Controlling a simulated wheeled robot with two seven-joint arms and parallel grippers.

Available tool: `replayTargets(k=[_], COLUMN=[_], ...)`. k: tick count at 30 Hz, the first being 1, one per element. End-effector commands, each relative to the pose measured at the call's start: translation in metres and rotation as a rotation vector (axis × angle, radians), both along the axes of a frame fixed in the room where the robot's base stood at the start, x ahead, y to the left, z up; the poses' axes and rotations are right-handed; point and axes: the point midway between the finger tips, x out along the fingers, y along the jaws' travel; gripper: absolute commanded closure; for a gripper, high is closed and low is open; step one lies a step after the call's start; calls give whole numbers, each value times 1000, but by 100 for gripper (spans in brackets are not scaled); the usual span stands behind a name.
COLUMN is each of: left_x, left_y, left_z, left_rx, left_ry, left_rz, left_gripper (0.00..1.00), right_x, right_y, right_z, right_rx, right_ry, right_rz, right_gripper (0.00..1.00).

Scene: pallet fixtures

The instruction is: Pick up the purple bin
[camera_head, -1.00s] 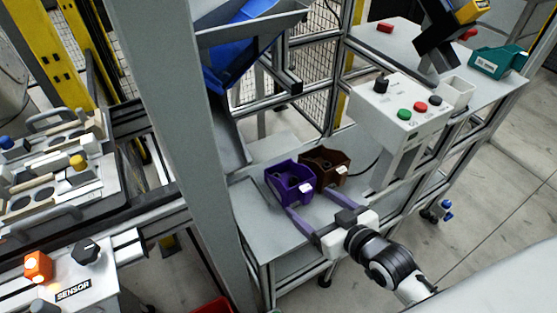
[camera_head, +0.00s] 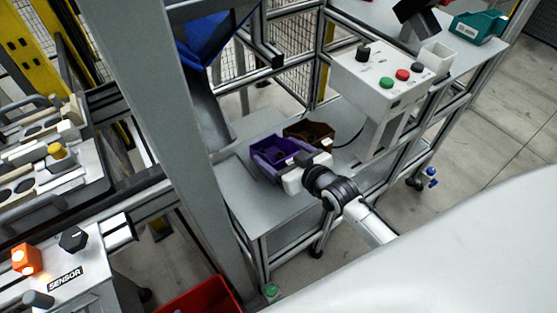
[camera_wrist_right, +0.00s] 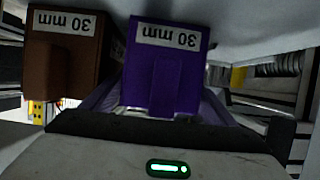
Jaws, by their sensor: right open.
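The purple bin (camera_head: 268,149) stands on the grey shelf in the head view, beside a brown bin (camera_head: 312,134). My right gripper (camera_head: 276,163) is open at the near side of the purple bin, with one finger along each side of it. In the right wrist view the purple bin (camera_wrist_right: 165,78) has a "30 mm" label and sits between the two spread fingers. The brown bin (camera_wrist_right: 62,65) is just left of it there. I cannot tell whether the fingers touch the purple bin. My left gripper is not in view.
A grey post (camera_head: 185,150) rises left of the shelf (camera_head: 240,197). A white button box (camera_head: 385,75) stands to the right, and a teal bin (camera_head: 478,27) sits on the upper table. A red bin (camera_head: 200,300) is low at the front.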

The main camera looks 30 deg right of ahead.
Motion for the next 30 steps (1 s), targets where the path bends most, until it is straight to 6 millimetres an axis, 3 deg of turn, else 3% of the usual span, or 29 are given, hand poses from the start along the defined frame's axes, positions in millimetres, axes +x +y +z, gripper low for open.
replayTargets(k=[4, 9, 19, 30], left_x=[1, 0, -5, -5], left_y=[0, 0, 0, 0], left_z=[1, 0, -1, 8], left_rx=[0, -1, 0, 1], left_ry=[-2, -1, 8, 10], left_rz=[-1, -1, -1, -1], left_gripper=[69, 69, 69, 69], right_x=[0, -1, 0, 0], right_y=[0, 0, 0, 0], right_z=[0, 0, 9, 80], right_rx=[0, 0, 0, 1], right_ry=[0, 1, -3, -6], right_rz=[0, 0, 0, 0], right_gripper=[24, 52, 52, 52])
